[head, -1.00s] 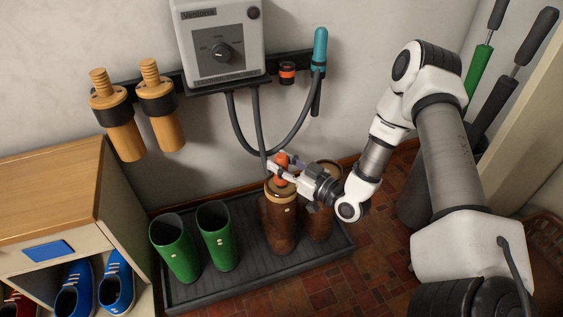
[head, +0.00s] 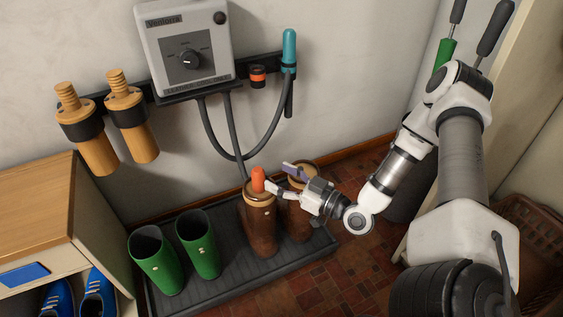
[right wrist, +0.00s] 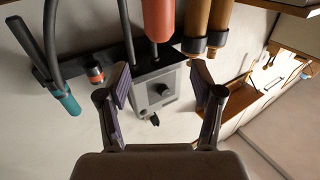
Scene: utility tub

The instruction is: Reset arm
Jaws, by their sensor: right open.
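My right gripper (head: 279,179) is open and empty, with its two fingers spread. It is just to the right of an orange nozzle (head: 258,179) that stands in the top of a brown boot (head: 260,225). A small gap appears between the fingertips and the nozzle in the head view. In the right wrist view the open fingers (right wrist: 161,80) have nothing between them, and the orange nozzle (right wrist: 160,18) shows beyond them at the top. My right arm reaches in from the right. My left gripper is not in view.
A dark tray (head: 215,292) holds green boots (head: 155,262) and brown boots. A grey control box (head: 185,50), a teal-handled hose (head: 289,50) and wooden dryers (head: 90,130) are on the wall. A wooden cabinet (head: 35,205) stands left. Tiled floor is clear right of the tray.

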